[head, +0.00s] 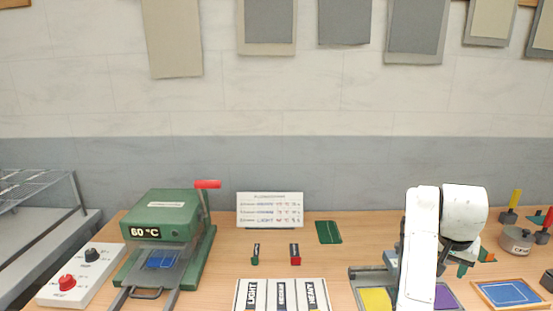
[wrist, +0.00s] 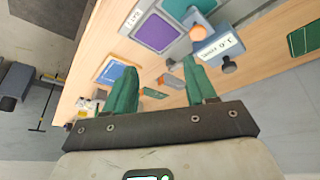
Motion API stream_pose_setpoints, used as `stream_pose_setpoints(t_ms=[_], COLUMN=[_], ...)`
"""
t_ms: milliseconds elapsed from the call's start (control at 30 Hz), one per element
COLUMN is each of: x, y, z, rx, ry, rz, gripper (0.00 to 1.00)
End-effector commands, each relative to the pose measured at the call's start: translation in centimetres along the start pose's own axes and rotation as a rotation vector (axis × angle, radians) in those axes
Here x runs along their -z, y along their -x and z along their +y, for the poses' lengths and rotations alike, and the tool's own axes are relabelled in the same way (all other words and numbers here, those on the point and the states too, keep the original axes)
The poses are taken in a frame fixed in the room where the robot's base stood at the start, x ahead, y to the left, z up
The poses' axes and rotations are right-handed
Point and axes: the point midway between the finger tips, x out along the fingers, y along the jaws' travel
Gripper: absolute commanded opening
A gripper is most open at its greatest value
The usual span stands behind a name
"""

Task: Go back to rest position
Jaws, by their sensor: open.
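My gripper (wrist: 159,66) shows in the wrist view with its two green fingers spread apart. Nothing is between the fingers, and they are clear of the things on the table. In the head view my white arm stands at the right, in front of a tray with a yellow pad (head: 376,299) and a purple pad (head: 445,297), and hides part of it. The wrist view shows the purple pad (wrist: 156,33) and a labelled block with knobs (wrist: 218,46) beyond the fingers.
A green press (head: 160,216) reading 60 °C with a red handle and a white control box (head: 80,275) stand at left. Light, medium and heavy cards (head: 282,292) lie at front centre. A pot (head: 518,240) and a blue-topped board (head: 508,293) are at right.

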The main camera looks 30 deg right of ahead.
Motion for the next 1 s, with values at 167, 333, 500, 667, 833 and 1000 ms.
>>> stream_pose_setpoints(t_ms=[167, 333, 500, 667, 833, 1000], x=[-3.1, -7.3, -14.4, -22.2, -30.8, -38.0], y=[-1.6, -3.5, -5.8, -7.4, -8.0, -7.6], z=[-1.1, -2.2, -3.3, -3.4, -2.1, 0.1], rx=[0.002, 0.011, 0.042, 0.094, 0.167, 0.243], ry=[0.094, 0.221, 0.423, 0.634, 0.848, 1.021], rz=[0.001, -0.003, -0.019, -0.052, -0.11, -0.179], gripper=[0.56, 0.56, 0.56, 0.56, 0.56, 0.56])
